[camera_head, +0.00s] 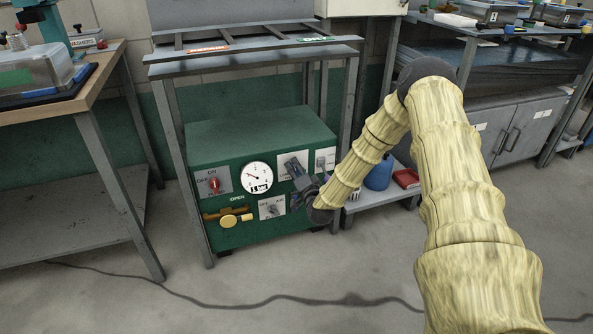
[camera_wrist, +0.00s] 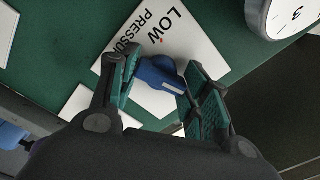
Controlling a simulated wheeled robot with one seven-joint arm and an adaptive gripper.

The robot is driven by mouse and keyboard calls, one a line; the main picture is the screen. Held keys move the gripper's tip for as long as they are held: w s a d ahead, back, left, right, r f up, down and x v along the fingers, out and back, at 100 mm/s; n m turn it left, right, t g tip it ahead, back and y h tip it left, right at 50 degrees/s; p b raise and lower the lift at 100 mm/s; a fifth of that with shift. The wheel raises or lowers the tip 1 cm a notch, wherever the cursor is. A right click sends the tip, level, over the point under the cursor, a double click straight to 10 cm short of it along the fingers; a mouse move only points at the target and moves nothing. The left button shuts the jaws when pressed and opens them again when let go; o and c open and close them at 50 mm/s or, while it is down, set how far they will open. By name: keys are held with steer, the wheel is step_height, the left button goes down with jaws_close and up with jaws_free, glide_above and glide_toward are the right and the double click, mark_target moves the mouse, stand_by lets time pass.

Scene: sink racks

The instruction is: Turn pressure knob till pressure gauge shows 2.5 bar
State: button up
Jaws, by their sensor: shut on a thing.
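The pressure knob (camera_wrist: 160,75) is blue with a pale pointer stripe, on a white plate (camera_wrist: 190,40) lettered LOW PRESSURE. My gripper (camera_wrist: 158,82) is shut on the knob, one teal-padded finger on each side of it. In the head view my gripper (camera_head: 303,186) reaches the front of the green cabinet (camera_head: 262,130), just below the plate's visible top part; the knob is hidden there. The round white pressure gauge (camera_head: 257,175) is left of my gripper; its reading is too small to tell. Part of the gauge (camera_wrist: 285,12) shows in the wrist view.
The cabinet front also holds a red ON/OFF switch (camera_head: 214,185), a brass valve marked OPEN (camera_head: 229,217) and a small switch plate (camera_head: 272,208). Another plate (camera_head: 326,158) sits close right of my gripper. A metal rack (camera_head: 175,150) frames the cabinet; a cable (camera_head: 290,298) crosses the floor.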

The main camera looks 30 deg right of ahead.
steer(key=shift+d, duration=0.1)
stand_by(0.3)
steer(key=o, duration=1)
steer(key=shift+o, duration=0.2)
steer(key=v, duration=1.2)
steer(key=shift+c, duration=0.2)
